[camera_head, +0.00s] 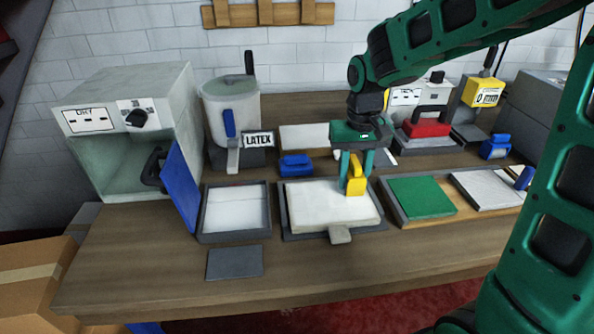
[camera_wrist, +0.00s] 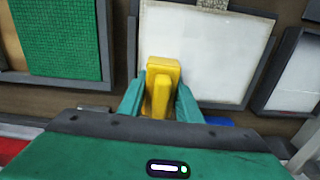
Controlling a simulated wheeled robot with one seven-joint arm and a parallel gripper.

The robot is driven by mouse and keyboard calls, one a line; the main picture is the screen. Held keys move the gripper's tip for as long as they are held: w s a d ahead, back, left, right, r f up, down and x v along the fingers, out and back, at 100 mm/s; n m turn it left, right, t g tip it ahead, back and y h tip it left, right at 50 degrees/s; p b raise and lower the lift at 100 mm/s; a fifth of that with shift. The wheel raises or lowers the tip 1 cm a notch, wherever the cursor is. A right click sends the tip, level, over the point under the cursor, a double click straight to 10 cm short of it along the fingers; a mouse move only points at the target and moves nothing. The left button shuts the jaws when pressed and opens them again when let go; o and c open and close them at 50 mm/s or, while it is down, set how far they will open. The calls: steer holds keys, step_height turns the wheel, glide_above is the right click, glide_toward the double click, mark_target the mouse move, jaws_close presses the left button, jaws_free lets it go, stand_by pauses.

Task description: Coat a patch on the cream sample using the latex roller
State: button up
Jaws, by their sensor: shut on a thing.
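The cream sample (camera_head: 318,208) lies flat on a dark grey framed board at the front middle of the bench; it also fills the upper middle of the wrist view (camera_wrist: 205,55). My gripper (camera_head: 356,172) is over the sample's right part, pointing down. It is shut on a yellow tool (camera_head: 356,184), seen between both fingers in the wrist view (camera_wrist: 161,85). The tool's lower end is at or just above the sample; I cannot tell if it touches. No roller part shows clearly, so I cannot confirm that this is the latex roller. No distinct coated patch is visible.
A dark tray (camera_head: 268,230) with a white inside stands left of the sample. A pot labelled LATEX (camera_head: 230,105) and an open DRY box (camera_head: 125,95) are behind. A blue tool (camera_head: 296,165) lies behind the sample. A green sample (camera_head: 420,197) lies right.

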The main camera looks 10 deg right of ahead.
steer(key=shift+d, duration=1.2)
steer(key=shift+d+r, duration=0.15)
steer(key=shift+d, duration=0.05)
step_height(320, 180, up, 8)
